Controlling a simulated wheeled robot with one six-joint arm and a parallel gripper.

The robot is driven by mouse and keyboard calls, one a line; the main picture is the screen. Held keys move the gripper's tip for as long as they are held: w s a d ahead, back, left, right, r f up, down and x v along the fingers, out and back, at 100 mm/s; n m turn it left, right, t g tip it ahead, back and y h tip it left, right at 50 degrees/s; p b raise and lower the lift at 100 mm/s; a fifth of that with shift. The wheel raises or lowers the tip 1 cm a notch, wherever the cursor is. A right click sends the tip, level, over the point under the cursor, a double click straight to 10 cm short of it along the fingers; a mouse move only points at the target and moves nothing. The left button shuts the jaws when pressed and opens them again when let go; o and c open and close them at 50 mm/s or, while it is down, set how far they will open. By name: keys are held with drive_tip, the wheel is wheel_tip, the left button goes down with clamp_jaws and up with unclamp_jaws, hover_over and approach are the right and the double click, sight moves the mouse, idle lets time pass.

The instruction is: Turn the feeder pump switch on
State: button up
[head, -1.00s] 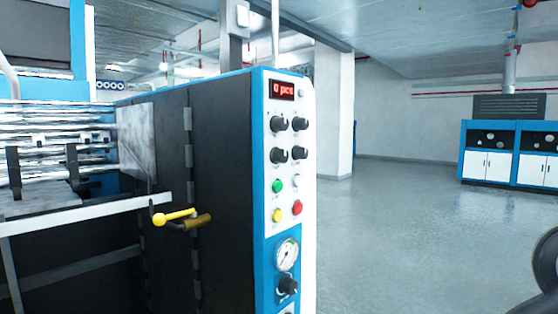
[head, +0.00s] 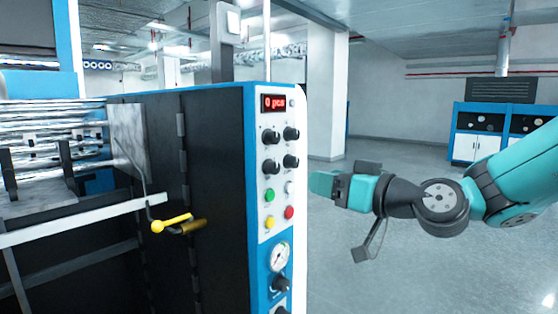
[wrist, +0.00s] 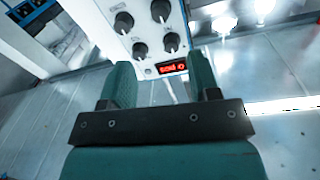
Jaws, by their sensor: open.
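The control panel (head: 258,235) on the machine's end face carries several black rotary knobs; their labels are too small to read, so I cannot tell which is the feeder pump switch. Four sit in two rows under the red display, including the upper right knob (head: 291,134) and lower left knob (head: 271,167). Another black knob (head: 281,284) is below the gauge, and one more is cut off at the bottom edge. My gripper (head: 323,183) is right of the panel, apart from it. In the wrist view my gripper (wrist: 160,68) is open and empty, with knobs (wrist: 139,50) beyond its fingers.
Green (head: 269,196), white, yellow and red (head: 289,212) buttons and a round gauge (head: 279,256) share the panel. A yellow-knobbed lever (head: 172,224) sticks out left of it. A white pillar (head: 327,95) stands behind. Open floor (head: 400,265) lies to the right.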

sight(276, 169)
drive_tip(key=p+x, duration=0.5)
drive_tip(key=x, duration=0.6)
drive_tip(key=shift+w+a+r+p, duration=0.1)
drive_tip(key=shift+w+a+p, duration=0.1)
drive_tip(key=shift+a+p, duration=0.1)
drive_tip(key=shift+w+a, duration=0.3)
drive_tip(key=c, duration=0.9)
